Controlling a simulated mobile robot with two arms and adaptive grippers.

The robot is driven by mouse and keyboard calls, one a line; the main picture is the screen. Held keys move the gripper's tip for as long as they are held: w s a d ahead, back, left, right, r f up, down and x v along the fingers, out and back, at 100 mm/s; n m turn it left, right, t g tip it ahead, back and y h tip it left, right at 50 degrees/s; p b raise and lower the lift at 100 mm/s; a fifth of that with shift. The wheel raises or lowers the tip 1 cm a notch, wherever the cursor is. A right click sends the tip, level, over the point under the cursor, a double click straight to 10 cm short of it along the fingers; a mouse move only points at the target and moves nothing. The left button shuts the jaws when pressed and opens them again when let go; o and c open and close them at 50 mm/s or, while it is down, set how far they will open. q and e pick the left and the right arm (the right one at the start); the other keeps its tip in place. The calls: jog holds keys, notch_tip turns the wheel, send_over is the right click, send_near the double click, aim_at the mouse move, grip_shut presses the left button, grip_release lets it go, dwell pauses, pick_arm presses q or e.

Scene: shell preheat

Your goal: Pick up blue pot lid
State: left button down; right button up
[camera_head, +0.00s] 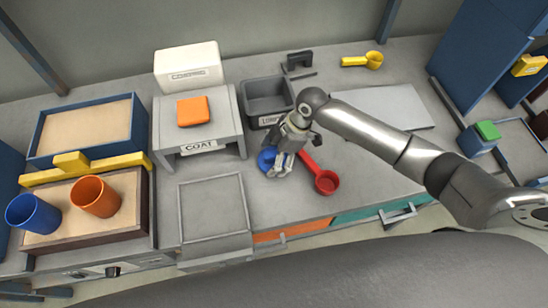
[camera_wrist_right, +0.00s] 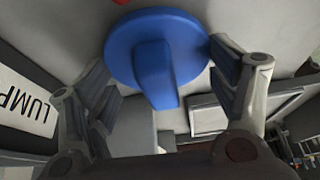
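The blue pot lid (camera_wrist_right: 190,42) is a round disc with a raised bar handle (camera_wrist_right: 155,75), large in the right wrist view. In the head view the lid (camera_head: 265,160) lies on the grey worktop, partly hidden by my right gripper (camera_head: 277,168). The right gripper points down at the lid. Its two fingers stand apart on either side of the handle, with visible gaps to it. My left gripper is not in view.
A red scoop (camera_head: 326,181) lies right beside the gripper. A grey bin (camera_head: 268,90) stands just behind it. A grey stand labelled COAT (camera_head: 198,146) is at its left. A flat light panel (camera_head: 385,108) lies to the right. Blue cup (camera_head: 33,214) and orange cup (camera_head: 95,196) stand far left.

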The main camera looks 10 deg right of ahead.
jog(key=shift+c, duration=1.2)
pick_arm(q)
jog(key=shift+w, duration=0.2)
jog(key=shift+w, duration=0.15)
pick_arm(e)
jog(key=shift+r, duration=0.1)
